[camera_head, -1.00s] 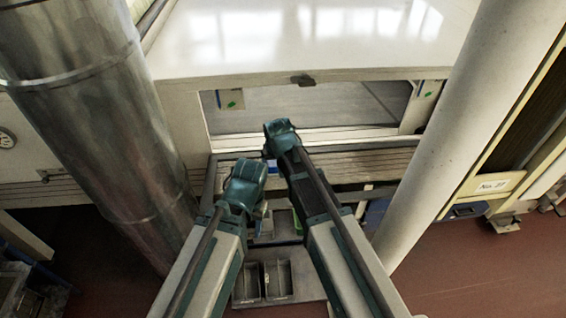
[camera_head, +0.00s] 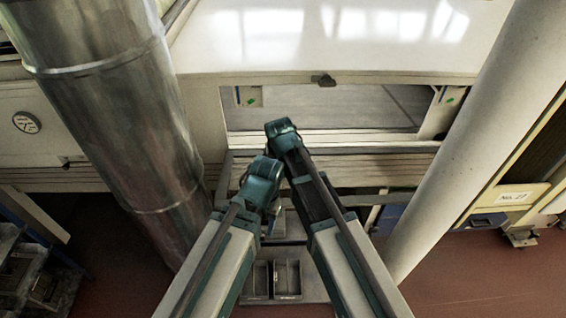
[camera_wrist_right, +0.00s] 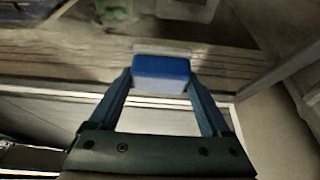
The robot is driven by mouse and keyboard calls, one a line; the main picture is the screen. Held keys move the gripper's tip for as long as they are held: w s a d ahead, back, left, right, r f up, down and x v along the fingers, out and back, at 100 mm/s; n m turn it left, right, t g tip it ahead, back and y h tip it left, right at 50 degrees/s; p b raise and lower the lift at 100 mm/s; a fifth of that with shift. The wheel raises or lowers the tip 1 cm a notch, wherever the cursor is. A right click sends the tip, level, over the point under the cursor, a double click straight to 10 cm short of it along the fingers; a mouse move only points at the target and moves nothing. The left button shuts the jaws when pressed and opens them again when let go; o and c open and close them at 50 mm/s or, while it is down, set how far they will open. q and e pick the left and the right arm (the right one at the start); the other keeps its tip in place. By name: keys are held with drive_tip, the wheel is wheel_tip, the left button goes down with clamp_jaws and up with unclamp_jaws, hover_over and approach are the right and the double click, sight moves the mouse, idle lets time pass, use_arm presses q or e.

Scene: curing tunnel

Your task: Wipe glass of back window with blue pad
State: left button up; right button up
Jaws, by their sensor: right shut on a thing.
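The blue pad (camera_wrist_right: 161,72) is a small block with a pale layer along its far edge. My right gripper (camera_wrist_right: 161,78) is shut on it, one finger at each side, as the right wrist view shows. Beyond the pad is a brown ribbed surface; I cannot tell whether they touch. In the head view the right wrist hides the pad. A wide opening (camera_head: 330,106) with a grey surface inside lies ahead under the white hood; I cannot tell whether this is the back window. My left arm is beside the right, its wrist turned away and its fingers hidden.
A thick metal duct (camera_head: 110,110) stands close on the left and a pale column (camera_head: 465,140) on the right. The glossy white hood (camera_head: 330,35) overhangs the opening. Slatted ledges (camera_head: 375,165) run below it. Two small bins (camera_head: 288,278) stand low between my arms. Red floor shows at both sides.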

drive_tip(key=shift+s+a, duration=0.1)
drive_tip(key=shift+s, duration=0.15)
drive_tip(key=shift+s+r+p, duration=0.25)
drive_tip(key=shift+s+p, duration=0.05)
drive_tip(key=shift+s, duration=0.65)
drive_tip(key=shift+d+f, duration=0.15)
drive_tip(key=shift+d, duration=1.65)
drive_tip(key=shift+d, duration=0.1)
drive_tip(key=shift+d, duration=0.2)
drive_tip(key=shift+w+d, duration=0.2)
drive_tip(key=shift+d, duration=1.3)
drive_tip(key=shift+d, duration=0.15)
